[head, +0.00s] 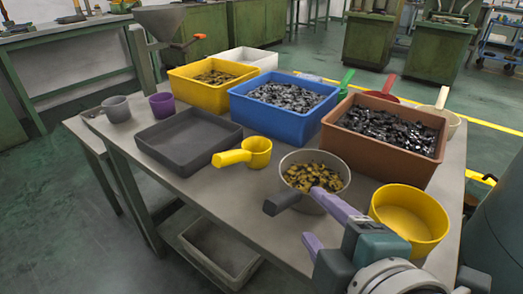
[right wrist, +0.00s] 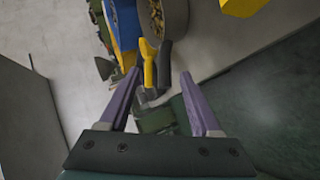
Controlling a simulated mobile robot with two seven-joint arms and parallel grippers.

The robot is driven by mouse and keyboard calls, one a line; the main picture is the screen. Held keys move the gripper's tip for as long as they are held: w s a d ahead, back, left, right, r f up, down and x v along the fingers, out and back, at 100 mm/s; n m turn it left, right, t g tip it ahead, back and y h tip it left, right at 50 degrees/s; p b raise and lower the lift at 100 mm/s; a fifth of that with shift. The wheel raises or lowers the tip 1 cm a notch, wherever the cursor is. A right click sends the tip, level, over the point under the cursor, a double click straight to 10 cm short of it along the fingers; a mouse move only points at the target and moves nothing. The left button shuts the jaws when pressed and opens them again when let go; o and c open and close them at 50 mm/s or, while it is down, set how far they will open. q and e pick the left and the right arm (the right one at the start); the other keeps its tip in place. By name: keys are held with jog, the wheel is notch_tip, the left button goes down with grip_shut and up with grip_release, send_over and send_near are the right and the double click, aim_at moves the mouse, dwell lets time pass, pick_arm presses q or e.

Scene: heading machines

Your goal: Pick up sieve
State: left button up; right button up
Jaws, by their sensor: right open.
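A round grey metal pan with a dark handle, seemingly the sieve (head: 337,166), stands near the table's front edge and holds brass-coloured pieces. Its handle (head: 282,201) points left and toward the front. My right gripper (head: 311,214) is open and empty, with purple fingers, just in front of the pan. One finger overlaps the pan's lower rim in the head view. In the right wrist view the dark handle (right wrist: 165,63) shows beyond and between the open fingertips (right wrist: 159,73), with the pan (right wrist: 176,22) above. No contact is clear. My left gripper is out of view.
A yellow scoop (head: 257,152) lies left of the pan; a yellow round tub (head: 409,214) stands close on its right. Brown (head: 375,150), blue (head: 275,114) and yellow (head: 205,98) bins stand behind. An empty dark tray (head: 188,148) sits at the left.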

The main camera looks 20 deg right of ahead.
aim_at(289, 204)
jog(key=shift+n, duration=0.6)
jog(key=w, duration=0.1)
jog(key=w+f, duration=0.1)
jog(key=w+a+f, duration=0.1)
jog(key=w, duration=0.1)
jog(key=shift+f+b, duration=0.25)
jog(key=shift+b, duration=0.15)
jog(key=b+x, duration=0.1)
jog(key=x, duration=0.4)
jog(key=shift+f+b, duration=0.1)
jog(key=shift+b, duration=0.2)
jog(key=shift+w+f, duration=0.1)
jog(key=shift+w, duration=0.3)
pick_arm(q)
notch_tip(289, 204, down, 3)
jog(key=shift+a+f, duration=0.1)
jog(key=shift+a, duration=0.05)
pick_arm(e)
grip_shut()
